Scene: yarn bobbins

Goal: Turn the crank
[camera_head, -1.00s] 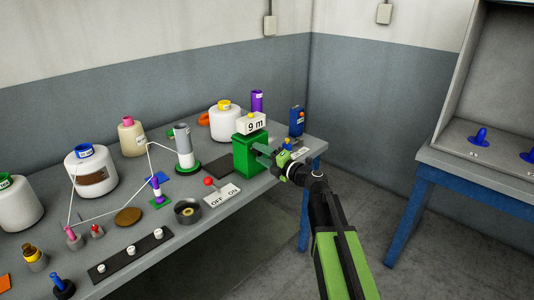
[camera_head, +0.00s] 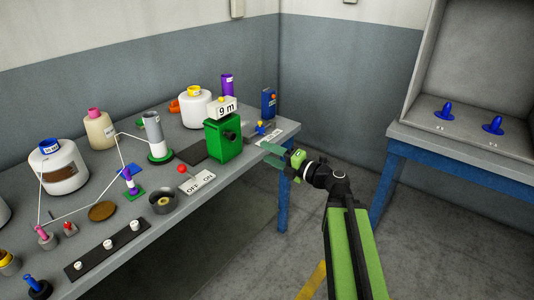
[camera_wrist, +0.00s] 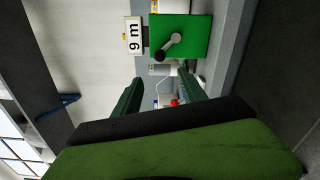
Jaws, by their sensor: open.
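The green crank box (camera_head: 223,142) stands near the right end of the table, with a white "9 m" sign (camera_head: 225,108) on top. Its dark crank (camera_head: 230,135) is on the side facing me. In the wrist view the box (camera_wrist: 190,35) shows a grey crank arm with a black knob (camera_wrist: 161,54), slanting away from the pivot. My gripper (camera_head: 267,156) is open and empty, to the right of the box and pointing left, apart from the crank. In the wrist view my fingers (camera_wrist: 160,80) are spread with nothing between them.
A switch plate marked OFF and ON with a red knob (camera_head: 182,168) lies left of the box. A small stand with a yellow top (camera_head: 262,127) and a blue block (camera_head: 269,102) are behind my gripper. Another blue-legged table (camera_head: 455,155) stands at right. Floor between the tables is clear.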

